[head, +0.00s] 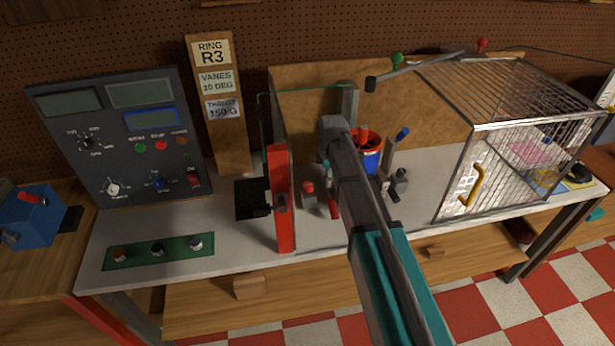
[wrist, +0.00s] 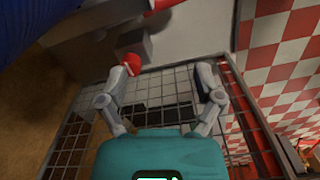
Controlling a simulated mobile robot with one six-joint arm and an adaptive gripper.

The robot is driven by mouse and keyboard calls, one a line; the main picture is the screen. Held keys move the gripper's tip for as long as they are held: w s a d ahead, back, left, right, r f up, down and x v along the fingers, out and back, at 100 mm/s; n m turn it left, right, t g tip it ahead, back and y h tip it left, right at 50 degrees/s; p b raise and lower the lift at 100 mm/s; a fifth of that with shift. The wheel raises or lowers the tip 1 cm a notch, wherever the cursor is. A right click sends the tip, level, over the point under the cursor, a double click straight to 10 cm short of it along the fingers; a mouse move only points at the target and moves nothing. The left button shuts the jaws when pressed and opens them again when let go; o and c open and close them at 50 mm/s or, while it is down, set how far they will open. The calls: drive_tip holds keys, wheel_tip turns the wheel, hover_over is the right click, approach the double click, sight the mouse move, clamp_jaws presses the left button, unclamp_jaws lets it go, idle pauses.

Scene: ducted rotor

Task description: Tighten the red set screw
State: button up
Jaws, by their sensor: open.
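A small red cap (head: 308,187) tops a grey block left of the rotor in the head view. I take it for the set screw but am not certain. In the wrist view, a red cap (wrist: 130,63) sits at a grey block's edge, beside the left fingertip; contact cannot be told. My gripper (wrist: 165,78) is open, its two grey fingers apart with nothing seen gripped. In the head view my arm hides the gripper's fingers. The rotor with a red rim and blue body (head: 371,160) stands partly behind my arm.
A red upright plate (head: 281,200) stands left of the red cap. A wire mesh cage (head: 540,118) with a yellow handle is on the right. A control panel (head: 122,140) and a green strip (head: 160,251) with several knobs are on the left. The front table strip is mostly clear.

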sight(309, 185)
drive_tip(key=w+a+r+n+p, duration=0.3)
drive_tip(key=w+a+r+n, duration=0.1)
drive_tip(key=w+a+n, duration=0.1)
drive_tip(key=shift+w+a+n, duration=0.15)
drive_tip(key=shift+a+n, duration=0.25)
drive_tip(key=shift+a, duration=0.5)
drive_tip(key=shift+f, duration=0.15)
wheel_tip(309, 185, down, 14)
drive_tip(key=b, duration=1.3)
drive_tip(key=shift+r+b, duration=0.2)
drive_tip(key=shift+b, duration=0.2)
drive_tip(key=c, duration=1.2)
drive_tip(key=shift+o, duration=0.2)
